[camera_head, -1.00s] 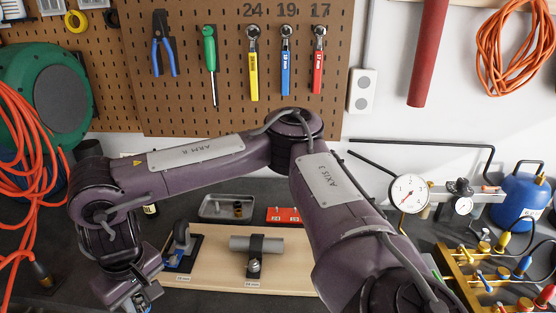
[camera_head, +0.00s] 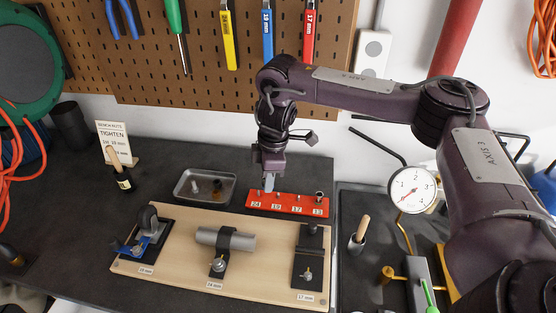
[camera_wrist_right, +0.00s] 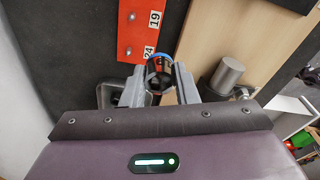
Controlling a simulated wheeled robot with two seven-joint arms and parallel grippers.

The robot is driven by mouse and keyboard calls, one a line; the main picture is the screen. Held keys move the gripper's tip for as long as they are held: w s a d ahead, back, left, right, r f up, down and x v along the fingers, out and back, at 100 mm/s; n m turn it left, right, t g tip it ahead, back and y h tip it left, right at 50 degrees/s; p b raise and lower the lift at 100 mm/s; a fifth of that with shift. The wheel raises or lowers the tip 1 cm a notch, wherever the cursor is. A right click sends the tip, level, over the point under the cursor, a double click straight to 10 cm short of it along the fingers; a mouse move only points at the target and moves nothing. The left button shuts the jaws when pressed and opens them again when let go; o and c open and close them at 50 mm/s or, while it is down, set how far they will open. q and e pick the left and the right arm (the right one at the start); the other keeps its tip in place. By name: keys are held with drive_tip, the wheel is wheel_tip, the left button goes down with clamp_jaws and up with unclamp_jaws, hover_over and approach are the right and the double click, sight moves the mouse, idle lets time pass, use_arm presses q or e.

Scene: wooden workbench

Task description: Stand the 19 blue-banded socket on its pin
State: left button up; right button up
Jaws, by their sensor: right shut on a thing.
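The blue-banded socket (camera_wrist_right: 158,66) shows in the wrist view as a dark cylinder with a blue ring, between the two fingers of my right gripper (camera_wrist_right: 160,86). In the head view my right gripper (camera_head: 268,184) is shut on it above the left part of the red socket rail (camera_head: 290,211); the socket is mostly hidden there. The rail carries labels 24, 19, 17 and 13 with upright pins; a dark socket (camera_head: 319,196) stands at the 13 place. The wrist view shows the rail's 19 and 24 labels beside the held socket. My left gripper is out of view.
A grey metal tray (camera_head: 179,193) with small parts lies left of the rail. The wooden board (camera_head: 180,265) with clamped fixtures lies in front. A pressure gauge (camera_head: 411,190) stands right.

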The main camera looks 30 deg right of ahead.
drive_tip(key=d+n, duration=0.1)
drive_tip(key=n, duration=0.1)
drive_tip(key=w+d+n+p, duration=0.1)
drive_tip(key=n, duration=0.1)
drive_tip(key=w+d+n+p, duration=0.1)
drive_tip(key=d+n, duration=0.1)
drive_tip(key=n, duration=0.1)
drive_tip(key=shift+w+d+f+g, duration=0.1)
drive_tip(key=shift+w+f+g, duration=0.2)
drive_tip(key=shift+g, duration=0.1)
drive_tip(key=shift+f+b, duration=0.95)
drive_tip(key=shift+b, duration=0.05)
wheel_tip(320, 180, down, 3)
drive_tip(key=b, duration=0.3)
drive_tip(key=shift+f+b, duration=0.1)
drive_tip(key=shift+b, duration=0.25)
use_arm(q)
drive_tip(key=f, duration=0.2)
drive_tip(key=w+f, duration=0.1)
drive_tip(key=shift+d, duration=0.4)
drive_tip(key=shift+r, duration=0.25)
use_arm(e)
drive_tip(key=shift+s, duration=0.1)
drive_tip(key=shift+p, duration=0.45)
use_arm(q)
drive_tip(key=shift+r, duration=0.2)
